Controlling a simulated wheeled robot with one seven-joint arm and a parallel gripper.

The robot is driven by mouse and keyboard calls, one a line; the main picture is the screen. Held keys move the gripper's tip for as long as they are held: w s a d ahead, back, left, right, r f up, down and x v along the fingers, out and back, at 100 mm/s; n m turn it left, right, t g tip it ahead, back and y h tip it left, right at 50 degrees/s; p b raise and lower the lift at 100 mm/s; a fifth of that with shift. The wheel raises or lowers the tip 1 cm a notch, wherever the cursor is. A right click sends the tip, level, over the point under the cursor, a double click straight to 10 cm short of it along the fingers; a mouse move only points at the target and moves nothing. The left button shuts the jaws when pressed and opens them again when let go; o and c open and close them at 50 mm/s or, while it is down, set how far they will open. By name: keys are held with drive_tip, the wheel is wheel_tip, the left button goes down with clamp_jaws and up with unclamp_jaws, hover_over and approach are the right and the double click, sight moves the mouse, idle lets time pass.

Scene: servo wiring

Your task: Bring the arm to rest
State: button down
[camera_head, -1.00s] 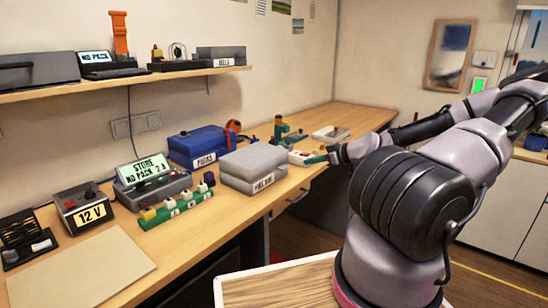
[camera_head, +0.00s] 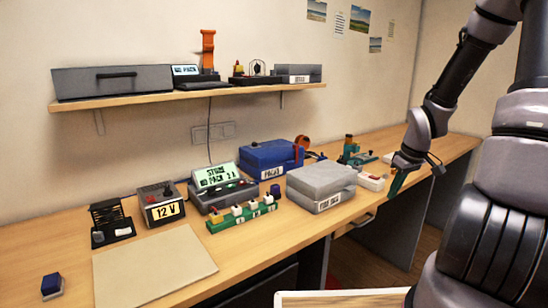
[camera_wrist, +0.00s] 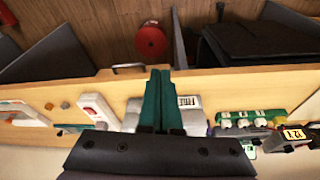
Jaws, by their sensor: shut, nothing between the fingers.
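My gripper (camera_head: 397,186) hangs at the end of my arm on the right of the head view, above the workbench (camera_head: 245,258) near its front edge. Its green fingers also show in the wrist view (camera_wrist: 157,90), pressed together with nothing between them. In the head view the fingertips point down, to the right of the grey case (camera_head: 321,178). Whether they touch anything cannot be told, but no object is held.
The bench holds a blue case (camera_head: 268,157), a green strip with several white blocks (camera_head: 242,216), a 12 V box (camera_head: 161,206), a display unit (camera_head: 222,184) and a beige mat (camera_head: 155,267). A shelf (camera_head: 150,100) runs above. The wrist view shows a red round object (camera_wrist: 152,41).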

drive_tip(key=s+a+r+m+t, duration=0.1)
drive_tip(key=s+a+r+m, duration=0.2)
drive_tip(key=r, duration=0.6)
drive_tip(key=s+a+r+m+t, duration=0.2)
drive_tip(key=s+a+r+m, duration=0.1)
drive_tip(key=s+r, duration=0.5)
drive_tip(key=s+a+r+m+t, duration=0.1)
drive_tip(key=s+a+r+m, duration=0.2)
drive_tip(key=r, duration=0.8)
drive_tip(key=shift+s+a+r+y, duration=0.15)
drive_tip(key=shift+s+a+y, duration=0.25)
drive_tip(key=shift+s+a, duration=0.7)
drive_tip(key=shift+s+d, duration=0.2)
